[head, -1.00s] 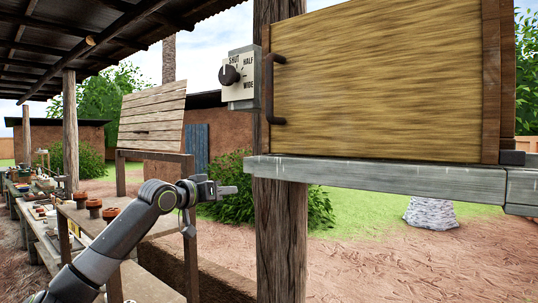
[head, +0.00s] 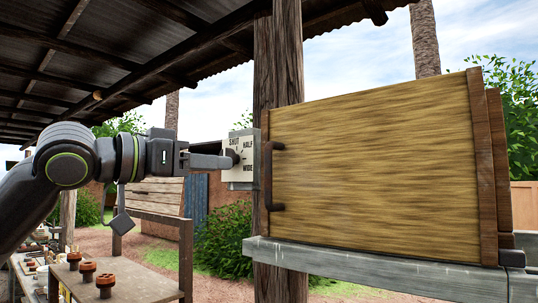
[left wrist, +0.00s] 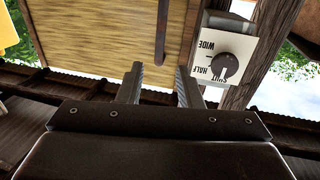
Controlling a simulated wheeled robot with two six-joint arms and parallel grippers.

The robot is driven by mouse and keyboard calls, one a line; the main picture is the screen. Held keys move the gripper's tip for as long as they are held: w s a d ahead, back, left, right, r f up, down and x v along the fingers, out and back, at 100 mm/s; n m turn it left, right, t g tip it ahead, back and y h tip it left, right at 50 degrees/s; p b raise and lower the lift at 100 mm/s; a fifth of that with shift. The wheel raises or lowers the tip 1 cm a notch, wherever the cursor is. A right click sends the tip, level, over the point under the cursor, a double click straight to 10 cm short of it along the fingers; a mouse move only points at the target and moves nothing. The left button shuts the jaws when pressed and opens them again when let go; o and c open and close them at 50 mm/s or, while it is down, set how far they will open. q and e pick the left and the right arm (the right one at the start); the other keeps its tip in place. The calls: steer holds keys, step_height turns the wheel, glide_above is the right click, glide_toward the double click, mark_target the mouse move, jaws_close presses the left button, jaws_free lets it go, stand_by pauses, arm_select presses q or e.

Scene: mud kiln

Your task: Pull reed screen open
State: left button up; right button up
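The reed screen (head: 375,165) is a tan, streaked panel filling the right of the head view. Its dark upright bar handle (head: 268,176) is on its left edge, and the handle shows at the top of the left wrist view (left wrist: 161,32). My left gripper (head: 226,159) is left of the handle and overlaps the dial box in the head view. In the left wrist view its fingers (left wrist: 158,88) are spread with nothing between them, and the handle lies beyond the gap. My right gripper is not in view.
A dial box (head: 243,172) marked SHUT, HALF and WIDE is on the wooden post (head: 280,70). Its knob (left wrist: 225,66) appears to point at SHUT. A grey ledge (head: 370,268) runs under the screen.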

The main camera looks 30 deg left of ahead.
mark_target(266, 164)
arm_select(q)
steer(key=p+x, duration=0.8)
steer(key=x, duration=0.2)
steer(key=shift+w+r, duration=0.1)
steer(key=shift+r, duration=0.05)
steer(key=shift+p+x, duration=0.65)
steer(key=shift+x, duration=0.65)
steer(key=shift+f, duration=0.2)
jaws_close()
